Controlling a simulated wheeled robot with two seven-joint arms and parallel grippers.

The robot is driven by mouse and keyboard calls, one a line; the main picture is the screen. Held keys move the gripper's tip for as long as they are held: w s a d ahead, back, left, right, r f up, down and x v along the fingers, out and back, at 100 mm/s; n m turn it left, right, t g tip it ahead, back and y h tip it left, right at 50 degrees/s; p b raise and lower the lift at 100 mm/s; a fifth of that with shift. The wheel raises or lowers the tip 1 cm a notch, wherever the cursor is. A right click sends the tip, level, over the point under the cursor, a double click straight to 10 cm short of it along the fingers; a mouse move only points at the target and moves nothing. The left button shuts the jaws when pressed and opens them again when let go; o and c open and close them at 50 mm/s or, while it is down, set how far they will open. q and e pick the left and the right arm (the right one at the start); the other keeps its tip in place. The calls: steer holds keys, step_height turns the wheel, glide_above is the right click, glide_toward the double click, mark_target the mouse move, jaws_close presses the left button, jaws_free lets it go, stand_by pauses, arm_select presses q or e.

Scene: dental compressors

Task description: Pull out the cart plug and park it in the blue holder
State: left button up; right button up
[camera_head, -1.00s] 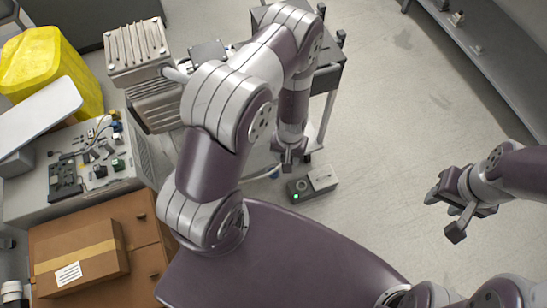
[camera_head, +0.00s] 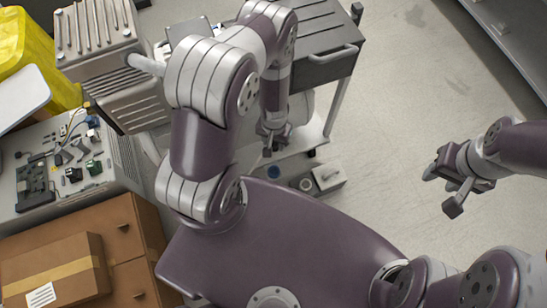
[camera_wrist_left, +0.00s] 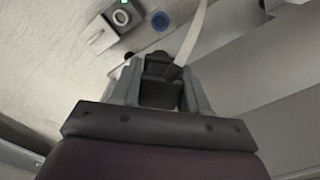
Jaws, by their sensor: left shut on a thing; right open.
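My left gripper (camera_head: 270,146) is low beside the cart. In the left wrist view my left gripper (camera_wrist_left: 160,92) is shut on the dark plug (camera_wrist_left: 162,72), and a pale cable runs up from it. The blue holder (camera_wrist_left: 160,21), a small round blue piece, lies beyond the plug, apart from it. The blue holder (camera_head: 273,172) also shows just below the gripper in the head view. Beside it is a grey socket box (camera_head: 328,178) with a round socket (camera_wrist_left: 121,17), empty, and a green light (camera_wrist_left: 124,2). My right gripper (camera_head: 441,190) is open and empty, over the floor.
The grey cart (camera_head: 312,62) stands behind the left gripper, its lower shelf (camera_head: 312,138) close by. A compressor unit (camera_head: 100,40), a bench with electronics (camera_head: 60,205) and cardboard boxes (camera_head: 50,272) are at left. The floor (camera_head: 410,100) at right is clear.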

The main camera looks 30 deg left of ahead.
arm_select(q)
step_height(320, 180, down, 23)
steer(key=b, duration=1.9)
steer(key=shift+w+b, duration=0.1)
steer(key=shift+b, duration=0.2)
steer(key=shift+r, duration=0.1)
steer(key=shift+f+b, duration=0.4)
steer(key=shift+f, duration=0.25)
steer(key=o, duration=0.8)
steer(key=shift+r, duration=0.1)
